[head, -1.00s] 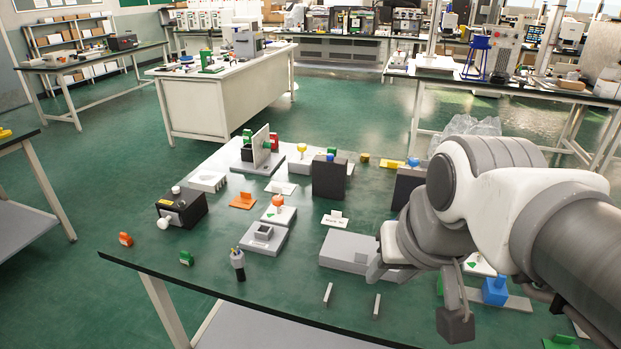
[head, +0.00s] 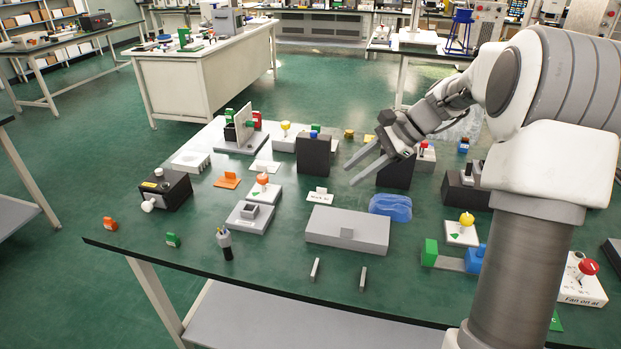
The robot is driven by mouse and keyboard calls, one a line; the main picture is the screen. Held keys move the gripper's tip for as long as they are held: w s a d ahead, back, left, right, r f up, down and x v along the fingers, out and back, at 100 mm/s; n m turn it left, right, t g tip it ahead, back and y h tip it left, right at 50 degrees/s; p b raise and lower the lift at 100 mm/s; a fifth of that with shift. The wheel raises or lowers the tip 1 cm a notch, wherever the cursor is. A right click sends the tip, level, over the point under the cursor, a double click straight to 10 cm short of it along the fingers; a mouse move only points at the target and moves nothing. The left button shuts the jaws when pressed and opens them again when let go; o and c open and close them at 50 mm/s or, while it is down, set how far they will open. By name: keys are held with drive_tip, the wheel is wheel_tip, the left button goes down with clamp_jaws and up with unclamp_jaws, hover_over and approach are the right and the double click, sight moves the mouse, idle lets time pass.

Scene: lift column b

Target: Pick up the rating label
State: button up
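A small white card with dark print and a raised tab (head: 319,197) lies on the green table, behind the grey box; I cannot read it well enough to tell whether it is the rating label. A plain white flat piece (head: 262,167) with a raised tab lies further left and back. My gripper (head: 349,177) is above the table, behind and to the right of the printed card and apart from it. Its two long fingers are spread, point left and hold nothing visible.
A grey flat box (head: 345,232) and a blue translucent item (head: 391,208) are near the card. Dark upright blocks (head: 313,158) stand behind it. An orange tabbed piece (head: 228,180) lies left.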

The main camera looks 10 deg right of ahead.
drive_tip(key=w+d+f+m+t+y, duration=0.1)
drive_tip(key=w+d+f+m, duration=0.1)
drive_tip(key=d+f, duration=0.1)
drive_tip(key=w+d+f+m+t+y, duration=0.1)
drive_tip(key=w+d+f+m, duration=0.1)
drive_tip(key=w+d+f, duration=0.1)
drive_tip(key=w+d+f+m+y, duration=0.2)
drive_tip(key=d+f+m, duration=0.1)
drive_tip(key=d, duration=0.1)
drive_tip(key=shift+w+d+t, duration=0.1)
drive_tip(key=shift+w+t, duration=0.1)
drive_tip(key=shift+t, duration=0.2)
drive_tip(key=shift+w+f, duration=0.15)
drive_tip(key=b, duration=0.4)
approach(327, 194)
drive_tip(key=a, duration=0.4)
drive_tip(key=shift+w+a, duration=0.25)
drive_tip(key=shift+w, duration=0.15)
drive_tip(key=b+x, duration=0.1)
drive_tip(key=x, duration=0.4)
drive_tip(key=shift+w+d+b, duration=0.15)
drive_tip(key=shift+w+b, duration=0.2)
drive_tip(key=shift+b, duration=0.05)
drive_tip(key=shift+w+a, duration=0.15)
drive_tip(key=shift+a, duration=0.25)
clamp_jaws()
